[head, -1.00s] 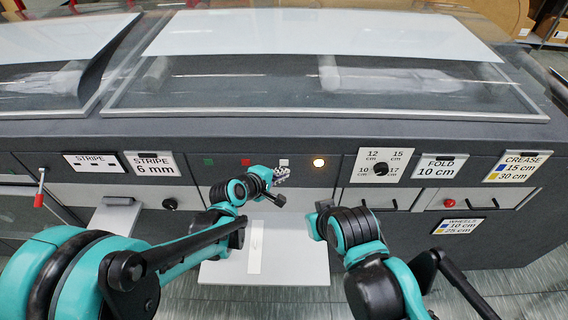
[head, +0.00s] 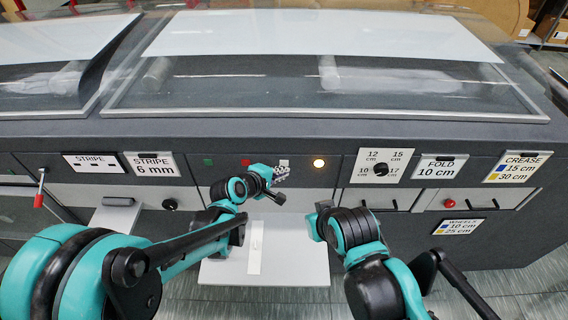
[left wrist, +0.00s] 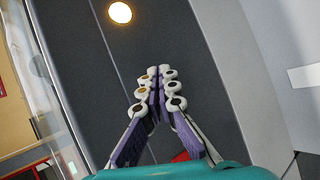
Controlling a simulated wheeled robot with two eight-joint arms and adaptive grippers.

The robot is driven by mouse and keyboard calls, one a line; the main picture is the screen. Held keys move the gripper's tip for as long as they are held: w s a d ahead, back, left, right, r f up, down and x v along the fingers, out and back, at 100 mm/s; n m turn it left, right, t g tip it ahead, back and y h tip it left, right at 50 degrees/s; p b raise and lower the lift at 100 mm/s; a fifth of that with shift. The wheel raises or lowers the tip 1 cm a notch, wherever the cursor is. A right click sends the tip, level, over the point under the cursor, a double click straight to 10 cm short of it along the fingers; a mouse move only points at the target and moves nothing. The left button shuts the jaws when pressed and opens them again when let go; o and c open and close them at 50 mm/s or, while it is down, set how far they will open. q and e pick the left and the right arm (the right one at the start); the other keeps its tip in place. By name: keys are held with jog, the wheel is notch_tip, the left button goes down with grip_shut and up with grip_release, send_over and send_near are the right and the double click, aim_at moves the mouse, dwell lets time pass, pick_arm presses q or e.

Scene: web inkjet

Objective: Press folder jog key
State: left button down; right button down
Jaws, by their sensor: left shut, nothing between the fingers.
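A row of small keys is set in the dark front panel: a green key (head: 208,162), a red key (head: 245,162) and a white key (head: 284,162). No name can be read on them. My left gripper (head: 286,172) is just below the white key and overlaps its lower edge; whether it touches is unclear. Its fingers (left wrist: 157,75) are closed together and empty in the left wrist view, pointing along the dark panel. There the red key (left wrist: 181,156) shows behind the fingers, and the white key is hidden. My right arm is low at the right; its fingers do not show.
A round lit lamp (head: 319,162) is right of the white key and also shows in the left wrist view (left wrist: 120,12). A dial (head: 381,169) sits further right. A grey tray (head: 300,262) juts out below the panel. A red-tipped lever (head: 39,199) stands at far left.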

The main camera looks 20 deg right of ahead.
pick_arm(q)
jog(key=shift+w, duration=0.15)
dwell(0.5)
jog(key=shift+w+d, duration=0.15)
jog(key=shift+w, duration=0.1)
jog(key=shift+w+d, duration=0.1)
jog(key=shift+w, duration=0.3)
dwell(0.7)
jog(key=shift+s, duration=0.15)
jog(key=shift+s+a+b, duration=0.25)
jog(key=shift+s+b, duration=0.1)
jog(key=shift+s, duration=0.35)
jog(key=shift+s+a, duration=0.25)
jog(key=shift+s, duration=0.55)
jog(key=shift+s+a, duration=0.2)
jog(key=shift+s, duration=0.6)
jog(key=shift+s+a, duration=0.25)
jog(key=shift+s, duration=0.55)
